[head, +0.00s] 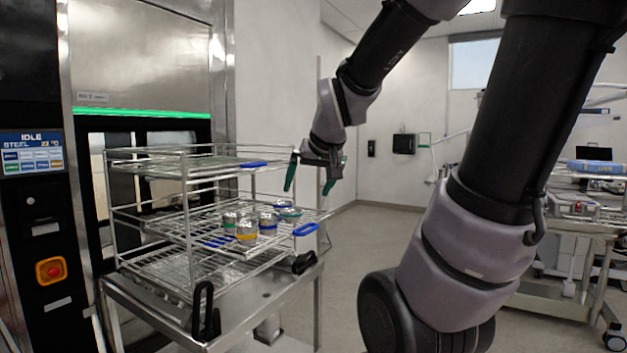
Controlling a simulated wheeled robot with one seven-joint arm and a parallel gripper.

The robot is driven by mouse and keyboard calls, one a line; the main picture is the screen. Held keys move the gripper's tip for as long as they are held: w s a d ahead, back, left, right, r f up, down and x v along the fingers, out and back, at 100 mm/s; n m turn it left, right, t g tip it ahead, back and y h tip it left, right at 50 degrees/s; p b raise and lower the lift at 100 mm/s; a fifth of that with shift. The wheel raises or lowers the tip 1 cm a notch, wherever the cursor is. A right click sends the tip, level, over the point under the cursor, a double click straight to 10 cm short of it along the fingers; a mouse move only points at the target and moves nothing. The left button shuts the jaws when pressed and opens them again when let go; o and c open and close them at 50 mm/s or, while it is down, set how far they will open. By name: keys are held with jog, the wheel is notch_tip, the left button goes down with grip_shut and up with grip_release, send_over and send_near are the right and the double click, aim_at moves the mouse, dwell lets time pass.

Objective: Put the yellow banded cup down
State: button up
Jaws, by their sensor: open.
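The yellow banded cup (247,231) is a small metal cup with a yellow band near its base. It stands upright on the pulled-out middle shelf (190,228) of the wire rack, at the front of a small group of cups. A blue banded cup (268,224) is just right of it, and a green banded cup (230,222) is behind it to the left. My gripper (310,187) has green fingers, spread apart and pointing down. It is open and empty, above and to the right of the cups, apart from them.
The rack stands on a steel cart (262,305) in front of the washer. Its upper shelf (180,165) lies left of my gripper. A blue handle (306,230) marks the middle shelf's right end. Another cart (580,225) stands at right; the floor between is clear.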

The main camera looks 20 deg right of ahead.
jog(key=s+a+r+m+g+y, duration=0.1)
jog(key=s+a+r+y, duration=0.1)
jog(key=s, duration=0.8)
jog(key=shift+s+a+r+g, duration=0.3)
jog(key=shift+a+r, duration=0.15)
jog(key=shift+a, duration=0.2)
